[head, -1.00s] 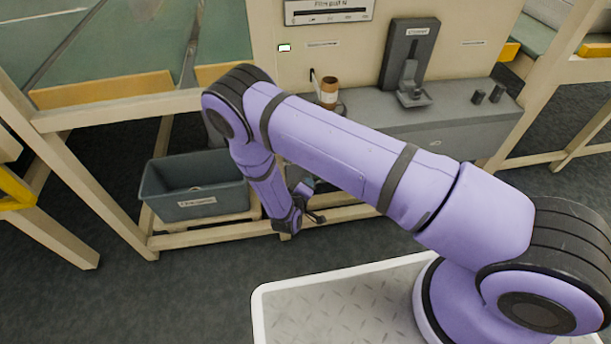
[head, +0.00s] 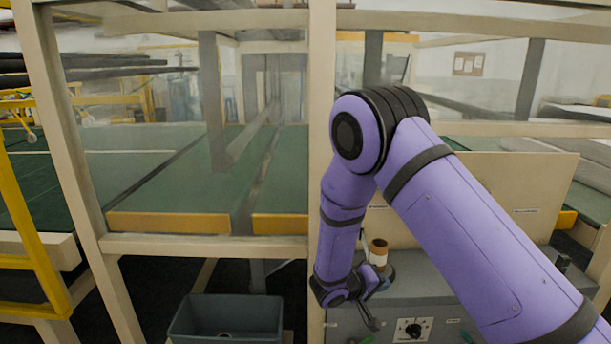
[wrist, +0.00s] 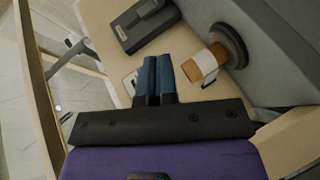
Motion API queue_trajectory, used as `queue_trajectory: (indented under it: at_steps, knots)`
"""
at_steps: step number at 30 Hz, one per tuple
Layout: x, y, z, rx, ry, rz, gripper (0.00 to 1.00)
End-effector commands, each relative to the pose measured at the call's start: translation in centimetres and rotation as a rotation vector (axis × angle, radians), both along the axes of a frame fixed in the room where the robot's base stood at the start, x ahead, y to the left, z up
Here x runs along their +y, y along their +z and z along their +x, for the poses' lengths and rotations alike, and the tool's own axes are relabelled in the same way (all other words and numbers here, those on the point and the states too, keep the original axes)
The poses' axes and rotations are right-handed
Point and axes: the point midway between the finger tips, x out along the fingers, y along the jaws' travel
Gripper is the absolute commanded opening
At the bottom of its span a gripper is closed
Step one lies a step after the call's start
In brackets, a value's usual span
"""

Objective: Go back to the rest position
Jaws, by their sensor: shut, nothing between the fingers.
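A small brown roll with a white band (head: 378,252) stands upright just behind my wrist in the head view. It also shows in the wrist view (wrist: 206,62), to the right of the fingers and apart from them, on a dark round base (wrist: 229,45).
A grey bin (head: 227,318) sits low at the left of the bench. A cream post (head: 321,120) stands just left of my elbow. The grey bench (head: 440,290) carries a dial. A dark device (wrist: 145,22) shows above the fingers. Green surfaces (head: 225,180) extend behind.

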Motion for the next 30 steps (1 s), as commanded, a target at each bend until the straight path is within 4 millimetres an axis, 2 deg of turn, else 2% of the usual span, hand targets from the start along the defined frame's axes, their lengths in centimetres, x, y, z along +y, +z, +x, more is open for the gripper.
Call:
queue_trajectory:
  at_steps: [1, 3, 12, 21, 30]
  knots:
    - [-0.8, 2.1, -0.2, 0.008, -0.036, 0.021, 0.00]
    - [-1.8, 4.5, -0.7, 0.032, -0.082, 0.045, 0.00]
    - [-6.0, 13.5, -4.2, 0.128, -0.236, 0.192, 0.00]
    - [-9.3, 21.0, -9.4, 0.205, -0.318, 0.388, 0.00]
    - [-11.3, 26.8, -15.5, 0.244, -0.318, 0.610, 0.00]
